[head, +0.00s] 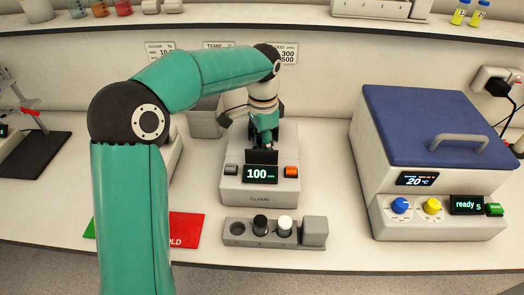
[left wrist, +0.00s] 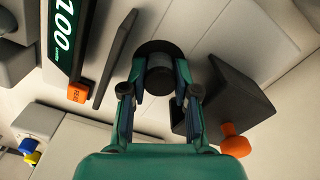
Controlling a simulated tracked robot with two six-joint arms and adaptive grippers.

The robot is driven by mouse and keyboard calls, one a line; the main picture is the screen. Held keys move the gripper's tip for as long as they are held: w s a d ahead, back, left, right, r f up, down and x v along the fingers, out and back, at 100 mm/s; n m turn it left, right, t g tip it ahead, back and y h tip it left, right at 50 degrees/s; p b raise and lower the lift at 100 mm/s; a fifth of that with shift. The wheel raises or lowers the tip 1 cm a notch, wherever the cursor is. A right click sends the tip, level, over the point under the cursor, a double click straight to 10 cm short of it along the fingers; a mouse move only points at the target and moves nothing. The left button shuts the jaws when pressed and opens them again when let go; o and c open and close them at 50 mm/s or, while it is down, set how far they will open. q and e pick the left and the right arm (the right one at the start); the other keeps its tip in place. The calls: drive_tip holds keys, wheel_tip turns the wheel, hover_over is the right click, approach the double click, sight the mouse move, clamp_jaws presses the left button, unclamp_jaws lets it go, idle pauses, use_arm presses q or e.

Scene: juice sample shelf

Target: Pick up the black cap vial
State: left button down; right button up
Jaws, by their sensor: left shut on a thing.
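A black cap vial (head: 260,223) stands in the middle of the small grey rack (head: 308,241), next to a white cap vial (head: 284,225). The rack's left hole is empty. My left gripper (head: 264,143) is at the grey cloud meter (head: 258,198), behind and above the rack, away from those two vials. In the left wrist view its fingers (left wrist: 160,82) are shut on a dark, round-topped cylinder (left wrist: 160,70) at a dark round opening. I cannot tell how deep it sits. My right gripper is out of view.
The meter's display (head: 261,174) reads 100. An upright dark flap (head: 262,156) stands behind it. A blue-lidded box (head: 425,120) reading 20 °C stands at the right. A red mat (head: 187,229) lies left of the rack. The counter's front strip right of the rack is clear.

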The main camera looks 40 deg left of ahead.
use_arm(q)
wheel_tip(320, 180, up, 20)
drive_tip(key=p, duration=1)
